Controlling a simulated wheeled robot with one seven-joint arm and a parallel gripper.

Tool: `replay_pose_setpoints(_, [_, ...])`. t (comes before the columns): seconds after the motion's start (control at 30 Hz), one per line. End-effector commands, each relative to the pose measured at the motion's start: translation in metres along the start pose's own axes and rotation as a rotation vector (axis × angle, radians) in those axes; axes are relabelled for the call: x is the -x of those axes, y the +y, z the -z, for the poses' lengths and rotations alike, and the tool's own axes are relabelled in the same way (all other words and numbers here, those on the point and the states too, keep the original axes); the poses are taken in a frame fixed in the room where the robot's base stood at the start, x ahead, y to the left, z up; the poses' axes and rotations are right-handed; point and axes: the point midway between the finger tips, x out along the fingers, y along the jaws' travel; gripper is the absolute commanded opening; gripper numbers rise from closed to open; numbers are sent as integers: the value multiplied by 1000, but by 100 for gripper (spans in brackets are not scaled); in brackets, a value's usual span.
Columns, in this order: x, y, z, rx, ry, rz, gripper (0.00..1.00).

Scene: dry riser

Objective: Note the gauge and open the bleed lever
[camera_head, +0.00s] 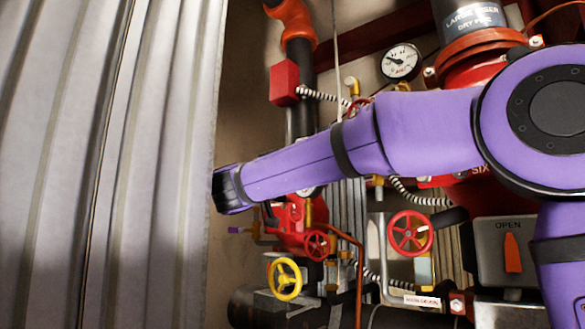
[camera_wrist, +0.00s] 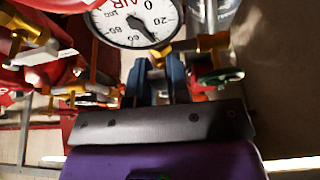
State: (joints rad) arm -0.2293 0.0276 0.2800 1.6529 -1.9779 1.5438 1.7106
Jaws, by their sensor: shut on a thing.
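In the wrist view a round white gauge (camera_wrist: 118,27) marked AIR appears turned over, close beyond my fingers. Its dark needle points between the 20 and the 60. My gripper (camera_wrist: 158,82) has its two blue fingers shut on the bleed lever, on a brass fitting (camera_wrist: 158,60) just below the gauge in the picture. The lever is mostly hidden between the fingers, so its angle cannot be told. In the head view my arm covers the gripper. A white gauge (camera_head: 400,62) shows there at the upper right; I cannot tell whether it is the same one.
A corrugated metal panel (camera_head: 110,160) fills the left of the head view. Red handwheel (camera_head: 410,233), yellow handwheel (camera_head: 285,279), pipes and a grey OPEN indicator box (camera_head: 505,250) crowd the space below my arm. A green handwheel (camera_wrist: 221,77) stands right of my fingers.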

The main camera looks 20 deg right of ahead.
Motion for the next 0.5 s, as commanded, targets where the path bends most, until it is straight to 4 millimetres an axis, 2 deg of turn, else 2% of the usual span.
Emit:
replay_pose_setpoints(0.37, [1, -1, -2, -4, -4, -1, 0])
replay_pose_setpoints(0.4, [1, -1, -2, -4, -4, -1, 19])
replay_pose_setpoints(0.5, [1, -1, -2, -4, -3, -1, 42])
